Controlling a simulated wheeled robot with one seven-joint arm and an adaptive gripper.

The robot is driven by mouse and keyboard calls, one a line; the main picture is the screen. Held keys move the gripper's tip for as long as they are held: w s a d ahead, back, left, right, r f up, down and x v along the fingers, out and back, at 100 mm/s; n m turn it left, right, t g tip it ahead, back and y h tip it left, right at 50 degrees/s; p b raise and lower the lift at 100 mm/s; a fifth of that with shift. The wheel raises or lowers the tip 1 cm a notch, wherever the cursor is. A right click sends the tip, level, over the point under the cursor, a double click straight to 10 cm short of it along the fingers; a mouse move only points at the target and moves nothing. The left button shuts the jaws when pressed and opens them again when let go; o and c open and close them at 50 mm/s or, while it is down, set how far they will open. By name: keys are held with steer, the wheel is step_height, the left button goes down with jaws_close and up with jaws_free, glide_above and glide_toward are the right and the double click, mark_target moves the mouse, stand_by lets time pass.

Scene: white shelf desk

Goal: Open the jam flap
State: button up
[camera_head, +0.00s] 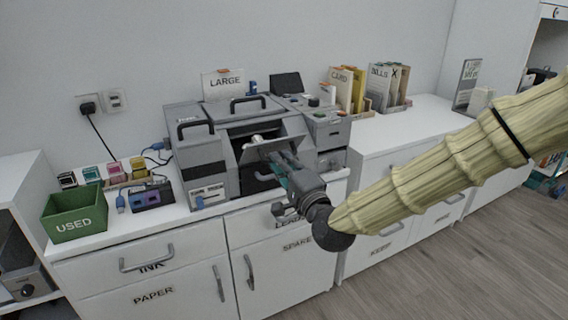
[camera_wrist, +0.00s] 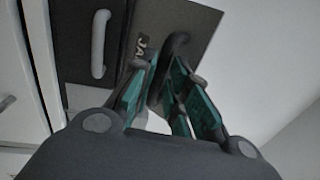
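The jam flap (camera_head: 280,149) is a dark grey panel on the front of the grey printer (camera_head: 224,151). It is tilted outward, with a dark opening above it and a light cylinder inside. In the wrist view the flap (camera_wrist: 190,18) shows part of a label reading "JA" and a dark curved handle (camera_wrist: 178,45). My gripper (camera_head: 279,164) is at the flap's front. In the wrist view its teal-padded fingers (camera_wrist: 165,75) converge on both sides of the handle and appear shut on it. The handle's lower part is partly hidden by the fingers.
A lower grey handle (camera_wrist: 99,43) on a dark panel is left of the fingers in the wrist view. A green "USED" bin (camera_head: 75,218), a blue-grey box (camera_head: 153,194) and ink cartridges stand left of the printer. File holders (camera_head: 388,86) stand right. White drawers (camera_head: 146,259) lie below.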

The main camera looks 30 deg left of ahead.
steer(key=shift+o, duration=1)
steer(key=shift+d, duration=0.1)
steer(key=v, duration=1.1)
steer(key=shift+s+d, duration=0.2)
steer(key=shift+d, duration=0.15)
steer(key=shift+f, duration=0.15)
